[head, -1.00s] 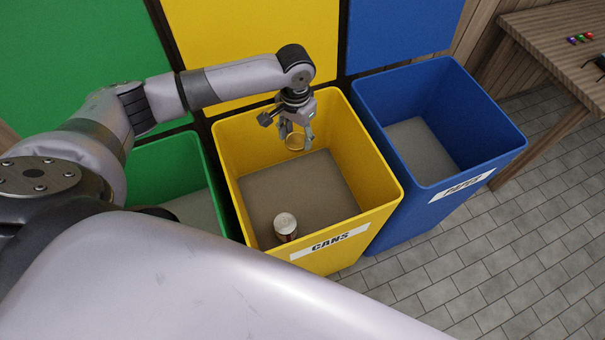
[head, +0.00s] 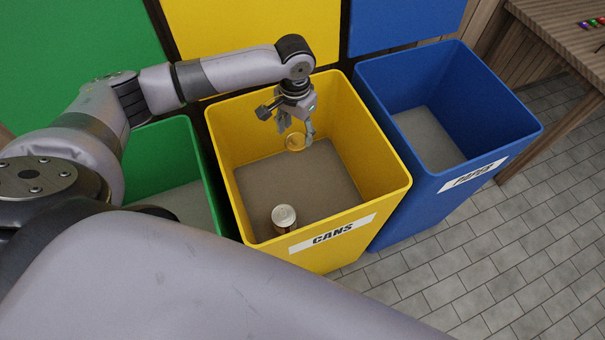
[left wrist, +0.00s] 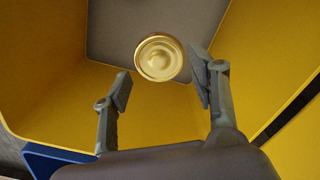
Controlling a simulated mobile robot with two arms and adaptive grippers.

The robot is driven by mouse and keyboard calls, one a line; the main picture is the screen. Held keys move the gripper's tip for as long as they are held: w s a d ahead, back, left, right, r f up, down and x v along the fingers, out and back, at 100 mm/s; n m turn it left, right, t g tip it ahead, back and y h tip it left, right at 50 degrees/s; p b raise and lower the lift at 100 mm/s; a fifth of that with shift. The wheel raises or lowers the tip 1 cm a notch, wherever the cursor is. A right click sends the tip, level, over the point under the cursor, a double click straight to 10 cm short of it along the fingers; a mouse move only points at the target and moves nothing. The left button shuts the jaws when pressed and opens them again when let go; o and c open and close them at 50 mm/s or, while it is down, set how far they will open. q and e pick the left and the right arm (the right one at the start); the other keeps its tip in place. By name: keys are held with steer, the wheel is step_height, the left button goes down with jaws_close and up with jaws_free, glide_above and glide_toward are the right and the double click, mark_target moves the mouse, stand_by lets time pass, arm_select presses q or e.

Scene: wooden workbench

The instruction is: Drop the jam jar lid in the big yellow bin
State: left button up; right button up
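The jam jar lid (head: 296,142) is a round gold disc inside the big yellow bin (head: 392,190), high above its floor. In the left wrist view the lid (left wrist: 159,57) shows just beyond my fingertips, with a clear gap to the left finger and a narrow one to the right finger. My left gripper (head: 297,128) points down into the bin near its back wall. Its fingers (left wrist: 161,80) are spread apart and do not clasp the lid. My right gripper is not in view.
A can (head: 284,217) stands on the yellow bin's floor near the front, beside the CANS label (head: 333,233). A green bin (head: 207,165) stands to the left and a blue bin (head: 520,135) to the right. A wooden table (head: 570,40) is at the upper right.

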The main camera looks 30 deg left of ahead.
arm_select(q)
steer(key=o, duration=0.4)
steer(key=shift+c, duration=0.2)
steer(key=shift+r, duration=0.2)
step_height(320, 180, up, 12)
steer(key=shift+f, duration=0.2)
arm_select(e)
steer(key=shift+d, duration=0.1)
